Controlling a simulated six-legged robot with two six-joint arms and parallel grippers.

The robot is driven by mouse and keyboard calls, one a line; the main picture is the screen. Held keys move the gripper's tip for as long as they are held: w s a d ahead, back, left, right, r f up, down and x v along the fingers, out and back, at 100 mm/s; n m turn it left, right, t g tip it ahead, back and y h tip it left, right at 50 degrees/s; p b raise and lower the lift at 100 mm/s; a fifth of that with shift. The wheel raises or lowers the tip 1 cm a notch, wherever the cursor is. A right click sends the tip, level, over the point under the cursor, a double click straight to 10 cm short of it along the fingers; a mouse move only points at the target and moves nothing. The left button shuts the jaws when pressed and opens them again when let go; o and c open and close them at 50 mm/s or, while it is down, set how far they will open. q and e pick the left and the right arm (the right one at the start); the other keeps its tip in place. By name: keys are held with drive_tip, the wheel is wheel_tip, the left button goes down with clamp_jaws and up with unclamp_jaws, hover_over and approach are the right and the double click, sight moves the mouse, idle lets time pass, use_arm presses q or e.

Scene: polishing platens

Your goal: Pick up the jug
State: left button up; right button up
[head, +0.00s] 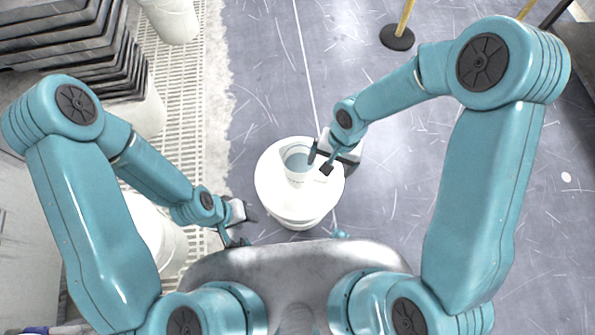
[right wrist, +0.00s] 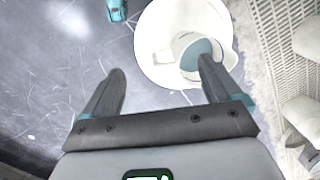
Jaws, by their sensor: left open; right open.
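The jug (head: 296,177) is a white, open-topped vessel with a blue-grey inside. It stands upright on a white round-topped drum (head: 268,200) in front of me. In the right wrist view the jug (right wrist: 182,45) is partly covered by one finger. My right gripper (head: 320,161) is open at the right side of the jug, its fingers pointing toward it; it also shows in the right wrist view (right wrist: 160,68). Nothing is between its fingers, and I cannot tell if one touches the jug. My left gripper (head: 246,229) is open and empty, left of the drum and lower.
Dark stacked slabs (head: 100,60) stand at the upper left. White buckets (head: 150,112) stand along the left side by a pale floor grating (head: 188,95). A post on a black base (head: 397,37) stands at the back. The scuffed grey floor right of the drum is clear.

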drive_tip(key=w+r+t+h+b, duration=0.1)
drive_tip(key=w+h+b, duration=0.1)
drive_tip(key=w, duration=0.2)
drive_tip(key=shift+m, duration=0.5)
drive_tip(key=f, duration=0.3)
drive_tip(key=f+b, duration=0.1)
drive_tip(key=f, duration=0.2)
drive_tip(key=f+b, duration=0.1)
drive_tip(key=f, duration=0.2)
drive_tip(key=shift+w+d+f, duration=0.15)
drive_tip(key=shift+d+f, duration=0.1)
drive_tip(key=shift+f, duration=0.05)
drive_tip(key=f, duration=0.3)
drive_tip(key=f+b, duration=0.1)
drive_tip(key=f, duration=0.2)
drive_tip(key=shift+w+a, duration=0.15)
drive_tip(key=shift+a, duration=0.05)
use_arm(q)
wheel_tip(320, 180, down, 7)
drive_tip(key=shift+a+r, duration=0.15)
drive_tip(key=shift+r, duration=0.05)
use_arm(e)
clamp_jaws()
